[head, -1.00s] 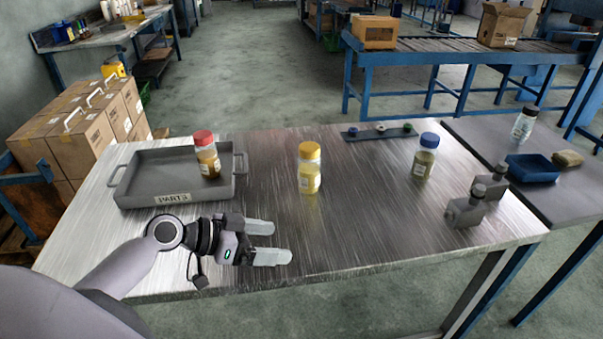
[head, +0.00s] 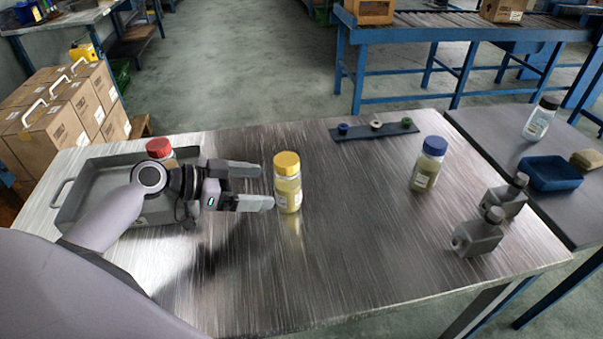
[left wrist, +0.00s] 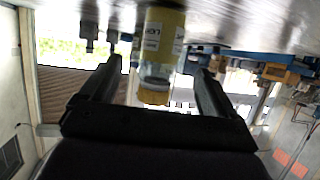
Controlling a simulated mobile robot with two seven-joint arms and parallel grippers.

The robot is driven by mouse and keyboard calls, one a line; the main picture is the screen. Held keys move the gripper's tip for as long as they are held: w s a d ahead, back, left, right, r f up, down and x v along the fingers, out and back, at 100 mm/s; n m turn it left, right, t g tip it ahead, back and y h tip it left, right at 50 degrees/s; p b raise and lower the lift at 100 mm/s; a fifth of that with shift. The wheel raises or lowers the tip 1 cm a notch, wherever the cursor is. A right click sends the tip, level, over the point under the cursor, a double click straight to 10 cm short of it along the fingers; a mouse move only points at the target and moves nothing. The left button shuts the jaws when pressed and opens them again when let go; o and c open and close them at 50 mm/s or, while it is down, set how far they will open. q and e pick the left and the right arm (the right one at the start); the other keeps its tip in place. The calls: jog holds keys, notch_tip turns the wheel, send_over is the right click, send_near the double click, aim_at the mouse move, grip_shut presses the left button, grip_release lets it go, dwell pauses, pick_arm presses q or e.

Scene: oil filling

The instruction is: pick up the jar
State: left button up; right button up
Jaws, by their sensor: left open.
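A jar with a yellow lid (head: 287,184) stands upright on the metal table (head: 330,260). My left gripper (head: 258,186) is open and level, just left of this jar, with its fingertips pointing at it. In the left wrist view the jar (left wrist: 162,45) shows upside down, between the two open fingers (left wrist: 160,85) and ahead of them. A jar with a blue lid (head: 427,164) stands farther right. A jar with a red lid (head: 159,150) is in the grey tray and is mostly hidden behind my left arm. My right gripper is not in view.
The grey tray (head: 68,205) is at the table's left. Two grey bottles (head: 478,235) stand at the right. A blue bin (head: 543,172) is on the side table. The table's front middle is clear.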

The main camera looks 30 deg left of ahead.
aim_at(287, 184)
pick_arm(q)
jog(key=shift+w, duration=0.3)
jog(key=shift+w+d, duration=0.15)
jog(key=shift+w, duration=0.1)
jog(key=shift+p+x, duration=0.55)
jog(key=shift+x, duration=0.55)
jog(key=p+x, duration=0.1)
jog(key=x, duration=0.3)
jog(key=shift+d, duration=0.3)
jog(key=shift+s, duration=0.1)
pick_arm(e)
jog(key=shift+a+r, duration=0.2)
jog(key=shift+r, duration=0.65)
pick_arm(q)
jog(key=shift+c, duration=0.3)
jog(key=c, duration=1)
jog(key=shift+r, duration=0.1)
jog(key=shift+c, duration=0.5)
